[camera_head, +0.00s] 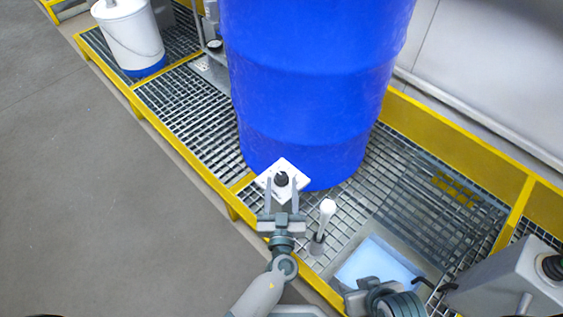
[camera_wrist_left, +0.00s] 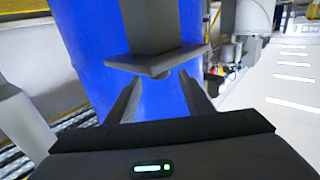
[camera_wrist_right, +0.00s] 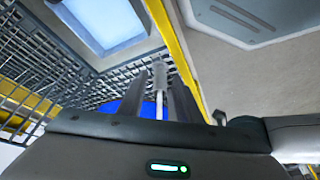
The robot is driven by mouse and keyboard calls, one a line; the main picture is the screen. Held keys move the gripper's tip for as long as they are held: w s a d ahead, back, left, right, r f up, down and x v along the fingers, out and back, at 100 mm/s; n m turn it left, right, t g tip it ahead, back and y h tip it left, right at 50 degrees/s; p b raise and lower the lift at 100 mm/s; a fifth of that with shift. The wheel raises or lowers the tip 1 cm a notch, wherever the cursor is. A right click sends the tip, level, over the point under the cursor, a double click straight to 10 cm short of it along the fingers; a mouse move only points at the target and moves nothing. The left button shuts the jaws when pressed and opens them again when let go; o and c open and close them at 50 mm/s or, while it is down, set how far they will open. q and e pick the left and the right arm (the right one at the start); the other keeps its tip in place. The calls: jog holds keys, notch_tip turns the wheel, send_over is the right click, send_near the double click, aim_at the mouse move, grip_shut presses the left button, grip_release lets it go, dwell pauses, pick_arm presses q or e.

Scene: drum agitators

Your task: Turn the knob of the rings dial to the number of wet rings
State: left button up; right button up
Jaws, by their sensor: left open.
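The dial is a white square plate (camera_head: 291,167) with a black knob (camera_head: 281,179) on top, in front of the blue drum (camera_head: 310,90). My left gripper (camera_head: 281,186) is open, its fingers on either side of the knob in the head view. In the left wrist view, the plate edge (camera_wrist_left: 155,60) shows beyond the spread fingers, with a small rounded part below it. A pale-headed rod (camera_head: 327,212) stands right of the dial. It also shows beyond the right fingers in the right wrist view (camera_wrist_right: 160,80). My right gripper (camera_wrist_right: 160,98) has its fingers apart. I cannot make out any wet rings.
A yellow-edged metal grating (camera_head: 180,105) carries the drum. A pale blue lit panel (camera_head: 378,263) sits low at right. A grey box with a black knob (camera_head: 515,280) stands at lower right. A white bucket (camera_head: 130,35) is at upper left. The grey floor at left is clear.

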aim_at(281, 164)
pick_arm(q)
jog(key=w, duration=0.8)
jog(key=shift+p, duration=0.4)
jog(key=c, duration=1)
